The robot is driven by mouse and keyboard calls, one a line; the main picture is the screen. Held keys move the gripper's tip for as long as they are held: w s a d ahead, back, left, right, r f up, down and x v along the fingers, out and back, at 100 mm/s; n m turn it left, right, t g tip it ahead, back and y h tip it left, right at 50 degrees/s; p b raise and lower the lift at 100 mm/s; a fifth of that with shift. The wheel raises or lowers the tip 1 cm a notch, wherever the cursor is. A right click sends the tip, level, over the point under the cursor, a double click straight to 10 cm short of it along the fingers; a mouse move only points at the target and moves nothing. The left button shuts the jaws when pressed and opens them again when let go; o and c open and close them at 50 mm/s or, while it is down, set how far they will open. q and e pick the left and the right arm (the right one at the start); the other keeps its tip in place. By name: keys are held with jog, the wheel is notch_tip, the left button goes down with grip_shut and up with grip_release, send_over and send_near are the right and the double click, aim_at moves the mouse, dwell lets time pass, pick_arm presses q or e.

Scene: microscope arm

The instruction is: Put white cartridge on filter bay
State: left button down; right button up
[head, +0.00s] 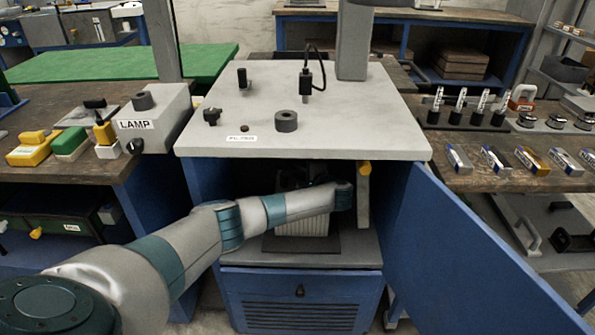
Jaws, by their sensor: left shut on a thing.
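The white cartridge (303,227) is a pale ribbed block inside the open bay under the grey worktop. It stands over a dark base plate (338,244) on the bay floor, partly covered by my left arm. I cannot tell whether it touches the plate. My left arm reaches into the bay from the lower left. The left gripper (305,181) is dark, in shadow above the cartridge, and shut on it; its fingertips are hard to make out. The filter bay is the blue-walled opening (202,186). My right gripper is not in view.
A blue door (465,255) hangs open at the right of the bay. A grey upright with a yellow knob (364,168) stands by the bay's right side. The grey worktop (370,125) roofs the bay closely. A lamp box (155,118) stands left.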

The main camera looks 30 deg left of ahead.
pick_arm(q)
jog(key=shift+w, duration=0.1)
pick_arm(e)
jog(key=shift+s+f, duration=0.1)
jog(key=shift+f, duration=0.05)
pick_arm(q)
jog(key=c, duration=1.6)
grip_release()
